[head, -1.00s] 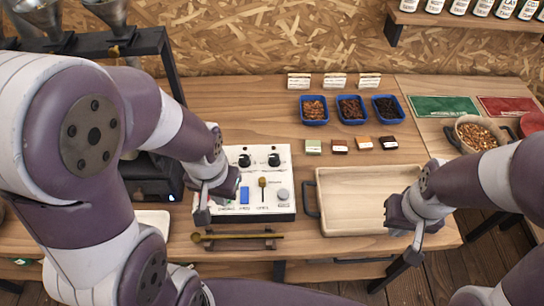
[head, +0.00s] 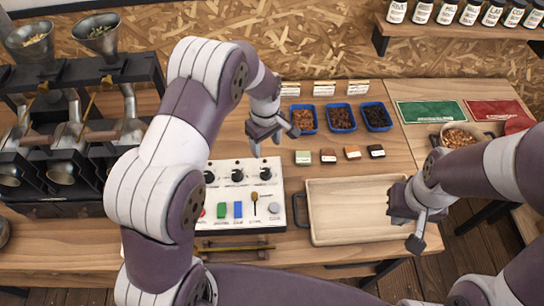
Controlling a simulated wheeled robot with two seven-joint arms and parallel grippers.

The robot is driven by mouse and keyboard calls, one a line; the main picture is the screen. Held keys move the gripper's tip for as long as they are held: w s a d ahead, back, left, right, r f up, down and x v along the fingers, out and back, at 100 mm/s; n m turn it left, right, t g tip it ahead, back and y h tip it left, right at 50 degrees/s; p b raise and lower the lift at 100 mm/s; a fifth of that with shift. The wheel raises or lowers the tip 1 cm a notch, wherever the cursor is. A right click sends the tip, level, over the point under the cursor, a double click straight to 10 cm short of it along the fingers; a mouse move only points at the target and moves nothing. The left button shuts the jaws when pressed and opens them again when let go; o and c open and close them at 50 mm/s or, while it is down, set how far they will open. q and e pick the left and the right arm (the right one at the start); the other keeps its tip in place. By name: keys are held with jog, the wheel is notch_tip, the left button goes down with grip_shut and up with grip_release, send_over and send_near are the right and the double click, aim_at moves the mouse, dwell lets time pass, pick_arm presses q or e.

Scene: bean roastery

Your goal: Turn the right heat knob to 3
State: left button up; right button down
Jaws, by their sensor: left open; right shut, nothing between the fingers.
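The white control panel (head: 242,190) stands on the bench, with a row of three black knobs along its back half. The right-hand knob (head: 266,174) is uncovered; the middle knob (head: 238,176) and left knob (head: 209,178) also show. The knobs' scale marks are too small to read. My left gripper (head: 275,143) is open and empty, raised near the panel's back right edge, apart from the knobs. My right gripper (head: 419,234) is shut and empty over the right side of the wooden tray (head: 345,237).
Blue bins (head: 341,117) of beans stand behind the tray, with small colour blocks (head: 328,156) before them. Coloured buttons (head: 238,209) and a small lever (head: 254,203) sit on the panel's front half. The roaster machine (head: 70,150) stands at left.

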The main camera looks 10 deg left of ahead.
aim_at(265, 171)
pick_arm(q)
jog(key=f, duration=0.1)
jog(key=s+f+n+p, duration=0.1)
jog(key=f, duration=0.1)
jog(key=shift+s+a+n, duration=0.1)
jog(key=shift+s+n, duration=0.25)
jog(key=shift+n, duration=0.05)
jog(key=f, duration=0.2)
jog(key=f+p, duration=0.1)
jog(key=f, duration=0.2)
jog(key=w+f+p, duration=0.1)
jog(key=f, duration=0.1)
jog(key=shift+f, duration=0.35)
jog(key=shift+s+f, duration=0.2)
jog(key=shift+f, duration=0.4)
pick_arm(e)
jog(key=r, duration=0.1)
jog(key=s+r, duration=0.1)
jog(key=r, duration=0.1)
jog(key=shift+r, duration=0.25)
pick_arm(q)
jog(key=shift+w, duration=0.1)
jog(key=shift+c, duration=0.4)
jog(key=c, duration=1)
